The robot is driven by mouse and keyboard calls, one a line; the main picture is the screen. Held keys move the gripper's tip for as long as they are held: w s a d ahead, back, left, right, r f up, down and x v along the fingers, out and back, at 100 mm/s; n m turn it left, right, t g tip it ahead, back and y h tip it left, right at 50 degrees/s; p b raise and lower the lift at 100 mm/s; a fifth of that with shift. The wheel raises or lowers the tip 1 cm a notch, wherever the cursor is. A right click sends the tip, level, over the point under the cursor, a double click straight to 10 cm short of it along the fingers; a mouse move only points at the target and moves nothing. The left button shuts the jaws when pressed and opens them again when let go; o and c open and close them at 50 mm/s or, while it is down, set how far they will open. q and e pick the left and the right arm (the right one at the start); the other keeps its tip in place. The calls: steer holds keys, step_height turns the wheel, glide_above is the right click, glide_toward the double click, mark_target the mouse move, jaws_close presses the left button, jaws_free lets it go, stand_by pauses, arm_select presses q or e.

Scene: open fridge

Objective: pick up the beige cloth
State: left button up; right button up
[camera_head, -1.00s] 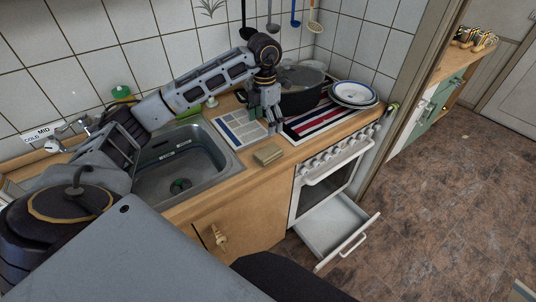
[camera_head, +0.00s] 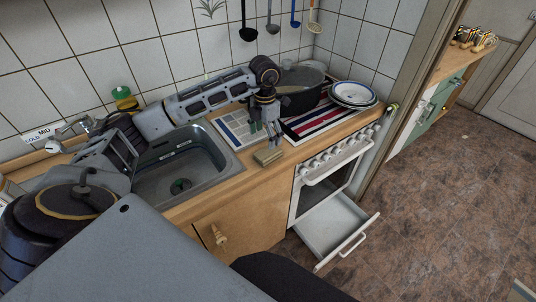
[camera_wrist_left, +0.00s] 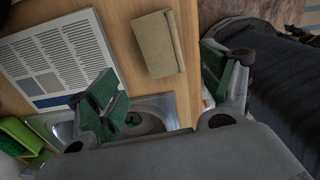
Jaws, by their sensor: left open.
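The beige cloth (camera_head: 268,157) is a small folded rectangle lying on the wooden worktop near its front edge, between the sink and the stove. It also shows in the left wrist view (camera_wrist_left: 157,44), beyond the fingers near the top. My left gripper (camera_head: 266,137) points down just above and behind the cloth. In the left wrist view its green-padded fingers (camera_wrist_left: 160,82) are wide apart with nothing between them; the cloth appears ahead of the gap, not gripped. My right gripper is not in view.
A sink (camera_head: 183,176) lies left of the cloth. A striped cloth (camera_head: 318,121), a dark pot (camera_head: 299,103) and stacked plates (camera_head: 353,94) are to the right. An open drawer (camera_head: 335,228) juts out below the oven.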

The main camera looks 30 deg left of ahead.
mark_target(268, 151)
arm_select(q)
step_height(268, 151, down, 3)
steer(key=shift+r, duration=0.1)
steer(key=shift+f, duration=0.2)
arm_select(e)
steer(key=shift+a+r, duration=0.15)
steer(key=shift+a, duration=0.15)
arm_select(q)
steer(key=shift+f, duration=0.1)
steer(key=shift+w+d+f+p, duration=0.15)
steer(key=shift+f+p, duration=0.15)
steer(key=shift+f, duration=0.2)
steer(key=f, duration=0.2)
steer(key=shift+w+d+f+p, duration=0.2)
steer(key=shift+w+f+p, duration=0.05)
steer(key=shift+f+p, duration=0.1)
steer(key=shift+f, duration=0.65)
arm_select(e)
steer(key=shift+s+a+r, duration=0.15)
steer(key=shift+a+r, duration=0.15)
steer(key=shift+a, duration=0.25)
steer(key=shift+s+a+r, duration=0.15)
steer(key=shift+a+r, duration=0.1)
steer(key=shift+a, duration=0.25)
